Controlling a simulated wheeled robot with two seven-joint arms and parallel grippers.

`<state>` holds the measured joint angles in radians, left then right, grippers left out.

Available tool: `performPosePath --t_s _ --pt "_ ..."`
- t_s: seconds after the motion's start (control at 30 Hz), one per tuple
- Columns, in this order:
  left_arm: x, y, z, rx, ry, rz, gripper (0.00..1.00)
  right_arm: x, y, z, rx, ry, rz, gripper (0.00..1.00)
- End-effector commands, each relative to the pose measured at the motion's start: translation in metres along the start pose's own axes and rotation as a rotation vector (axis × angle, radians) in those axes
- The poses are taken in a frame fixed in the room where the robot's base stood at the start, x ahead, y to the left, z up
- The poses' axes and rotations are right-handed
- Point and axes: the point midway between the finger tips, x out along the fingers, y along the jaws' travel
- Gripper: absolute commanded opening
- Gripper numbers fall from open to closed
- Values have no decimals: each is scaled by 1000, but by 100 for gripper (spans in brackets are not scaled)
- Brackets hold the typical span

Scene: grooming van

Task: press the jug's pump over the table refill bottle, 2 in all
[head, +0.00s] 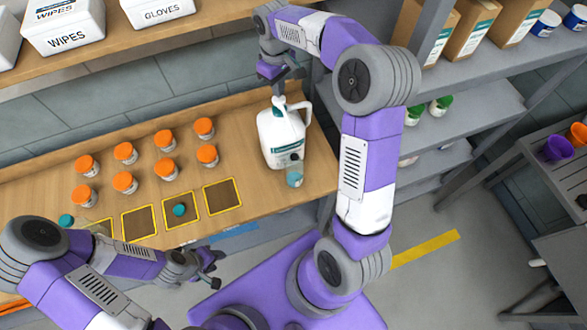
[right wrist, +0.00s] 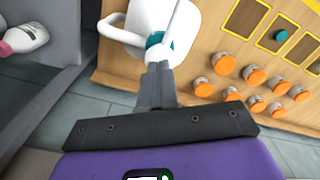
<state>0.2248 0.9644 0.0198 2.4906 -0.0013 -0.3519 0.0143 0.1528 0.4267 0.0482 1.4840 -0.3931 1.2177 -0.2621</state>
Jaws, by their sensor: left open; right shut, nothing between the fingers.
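The white jug (head: 283,143) stands at the right end of the wooden table. It also shows in the right wrist view (right wrist: 140,18), with a teal collar (right wrist: 158,40) at its neck. A small bottle with teal on it (head: 295,175), seemingly the refill bottle, stands right in front of the jug at the table's front edge. My right gripper (head: 280,88) is shut and empty, just above the jug's pump head (head: 279,102); I cannot tell whether they touch. It also shows in the right wrist view (right wrist: 157,72). My left gripper (head: 214,275) is open and empty, in front of the table.
Several orange-lidded jars (head: 165,140) stand left of the jug. Yellow-edged dark squares (head: 222,195) line the table's front; a teal cap (head: 180,210) lies on one, another (head: 66,220) further left. A shelf with a wipes box (head: 62,28) hangs behind. Grey shelving (head: 460,120) stands right.

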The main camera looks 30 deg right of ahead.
Motion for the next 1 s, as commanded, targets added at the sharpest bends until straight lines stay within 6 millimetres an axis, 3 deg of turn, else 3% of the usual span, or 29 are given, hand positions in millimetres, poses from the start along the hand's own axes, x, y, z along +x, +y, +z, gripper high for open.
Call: performPosePath --t_s 1.0 --pt "20 -8 -1 0 0 0 43 35 0 0 0 -3 -2 0"
